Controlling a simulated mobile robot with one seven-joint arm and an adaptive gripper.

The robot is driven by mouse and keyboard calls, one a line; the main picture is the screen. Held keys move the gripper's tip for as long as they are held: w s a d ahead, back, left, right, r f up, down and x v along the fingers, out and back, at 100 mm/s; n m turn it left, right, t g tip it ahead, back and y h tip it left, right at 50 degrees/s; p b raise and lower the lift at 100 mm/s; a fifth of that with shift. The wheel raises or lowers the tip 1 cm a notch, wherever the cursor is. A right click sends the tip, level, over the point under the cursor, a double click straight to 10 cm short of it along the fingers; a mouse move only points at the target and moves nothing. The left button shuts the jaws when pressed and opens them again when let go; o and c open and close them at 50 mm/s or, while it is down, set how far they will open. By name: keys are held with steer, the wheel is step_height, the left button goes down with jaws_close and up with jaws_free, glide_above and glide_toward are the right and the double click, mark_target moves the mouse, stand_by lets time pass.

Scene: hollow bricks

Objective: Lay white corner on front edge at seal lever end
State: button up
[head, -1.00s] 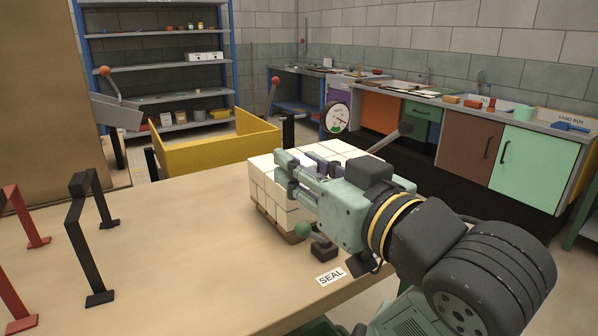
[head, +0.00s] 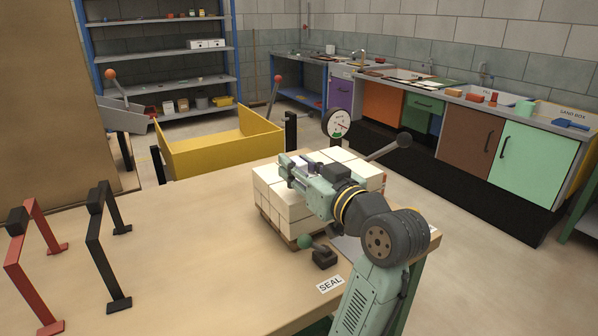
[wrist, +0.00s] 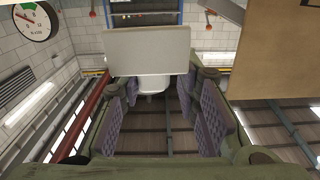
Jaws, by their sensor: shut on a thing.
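A block of white hollow bricks (head: 272,205) stands on the wooden table (head: 190,235). The seal lever has a green ball (head: 305,242) and a dark base (head: 324,257), close to the block's near corner, beside the SEAL label (head: 330,284). My gripper (head: 290,166) is over the top of the block, pointing left. In the wrist view my gripper (wrist: 160,88) has its purple pads either side of a pale flat-faced piece (wrist: 147,50), apparently the white corner. In the head view I cannot separate that piece from the bricks behind.
A yellow bin (head: 215,150) stands behind the table. A gauge (head: 338,123) and a dark-knobbed lever (head: 390,146) rise behind the block. Black (head: 107,250) and red (head: 32,250) frames stand at the left. The table's middle is bare.

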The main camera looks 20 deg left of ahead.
steer(key=shift+f, duration=0.85)
steer(key=shift+f+b, duration=0.45)
steer(key=shift+f, duration=0.25)
steer(key=o, duration=1.2)
steer(key=shift+r, duration=0.1)
steer(key=shift+c, duration=0.2)
steer(key=shift+r, duration=0.15)
steer(key=b+v, duration=0.1)
steer(key=v, duration=1.1)
steer(key=shift+r, duration=0.45)
